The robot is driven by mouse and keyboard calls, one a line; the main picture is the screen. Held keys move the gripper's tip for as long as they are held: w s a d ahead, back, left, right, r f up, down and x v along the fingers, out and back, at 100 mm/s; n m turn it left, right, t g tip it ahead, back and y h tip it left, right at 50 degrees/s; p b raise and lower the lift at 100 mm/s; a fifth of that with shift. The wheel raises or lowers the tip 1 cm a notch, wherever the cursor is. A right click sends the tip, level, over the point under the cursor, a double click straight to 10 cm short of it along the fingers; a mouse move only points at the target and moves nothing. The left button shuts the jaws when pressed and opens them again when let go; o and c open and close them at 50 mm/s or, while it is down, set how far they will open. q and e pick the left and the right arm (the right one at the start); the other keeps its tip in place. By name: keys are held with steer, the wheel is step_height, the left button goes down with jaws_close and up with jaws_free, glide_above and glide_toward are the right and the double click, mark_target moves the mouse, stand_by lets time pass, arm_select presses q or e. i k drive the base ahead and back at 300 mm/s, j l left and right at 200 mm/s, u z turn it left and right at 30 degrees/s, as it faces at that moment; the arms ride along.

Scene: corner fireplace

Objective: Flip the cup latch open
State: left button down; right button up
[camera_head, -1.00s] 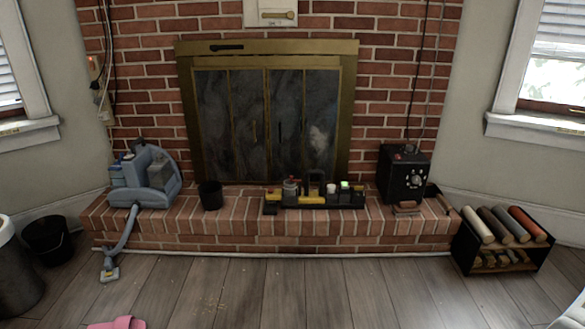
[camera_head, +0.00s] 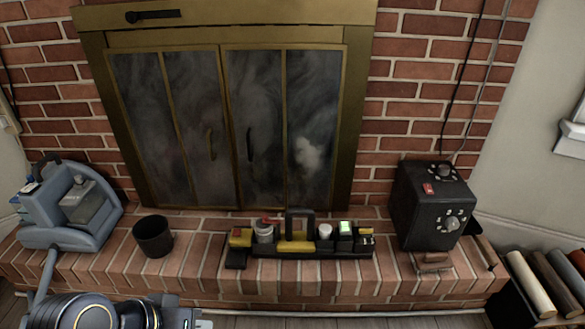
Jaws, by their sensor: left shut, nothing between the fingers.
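A black rack (camera_head: 312,251) of small items sits on the brick hearth in front of the fireplace doors. A small grey cup-like container (camera_head: 264,234) with red on its top stands near its left end. A white-topped cylinder (camera_head: 325,232) stands further right in the rack. I cannot make out which part is the cup latch, or its position. My left gripper (camera_head: 203,322) is at the bottom edge, left of centre, partly cut off. It is shut and empty, nearer to me than the hearth and apart from the rack. My right gripper is not in view.
A black bucket (camera_head: 153,236) stands on the hearth left of the rack. A blue-grey cleaning machine (camera_head: 70,212) is at the far left. A black box with knobs (camera_head: 430,207) stands right of the rack, with a rack of rolls (camera_head: 530,285) beyond. Bare brick lies between bucket and rack.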

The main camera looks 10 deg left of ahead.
mark_target(264, 218)
steer(key=i+j+z, duration=0.15)
steer(key=i, duration=0.8)
